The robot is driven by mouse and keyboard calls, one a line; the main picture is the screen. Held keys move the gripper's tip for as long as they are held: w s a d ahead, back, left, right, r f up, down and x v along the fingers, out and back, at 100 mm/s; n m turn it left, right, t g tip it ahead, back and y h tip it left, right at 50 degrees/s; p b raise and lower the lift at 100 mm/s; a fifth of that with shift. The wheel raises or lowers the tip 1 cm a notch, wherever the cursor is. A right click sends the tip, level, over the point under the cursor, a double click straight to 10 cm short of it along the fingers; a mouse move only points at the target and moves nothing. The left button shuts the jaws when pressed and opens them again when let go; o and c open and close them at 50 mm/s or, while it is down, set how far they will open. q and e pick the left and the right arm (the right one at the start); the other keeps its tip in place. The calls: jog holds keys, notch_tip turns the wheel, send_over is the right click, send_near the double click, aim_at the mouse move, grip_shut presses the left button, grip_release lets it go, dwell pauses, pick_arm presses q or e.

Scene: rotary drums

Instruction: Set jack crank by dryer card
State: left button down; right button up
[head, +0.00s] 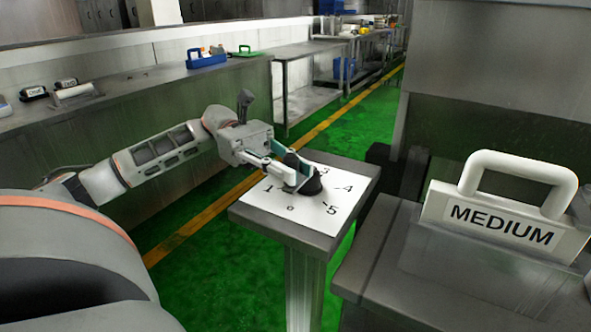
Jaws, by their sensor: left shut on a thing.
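The jack crank is a dark knob (311,185) on a white dial sheet with numbers (265,208), on top of a grey pedestal (345,215). The numbers 0, 1, 3, 4 and 5 can be read; the arm and knob hide the rest. My left gripper (296,174) is shut on the knob from the left. Which number the knob points to cannot be told. The dryer card is a white handled sign (502,222) reading "MEDIUM", standing on a grey surface at the right. My right gripper is not in view.
A long counter (130,80) at the left back holds a blue caddy (207,60), a green item (245,52) and small dark labelled objects (33,93). A large grey cabinet (500,70) stands behind the card. Green floor with a yellow line (200,222) lies between.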

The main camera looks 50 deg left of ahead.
pick_arm(q)
jog(key=shift+r, duration=0.15)
jog(key=c, duration=1.9)
grip_release()
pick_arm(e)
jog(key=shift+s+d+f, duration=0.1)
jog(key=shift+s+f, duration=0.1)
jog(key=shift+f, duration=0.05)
pick_arm(q)
jog(key=shift+a, duration=0.1)
jog(key=a, duration=1.2)
jog(key=shift+s, duration=0.15)
jog(key=shift+d, duration=0.1)
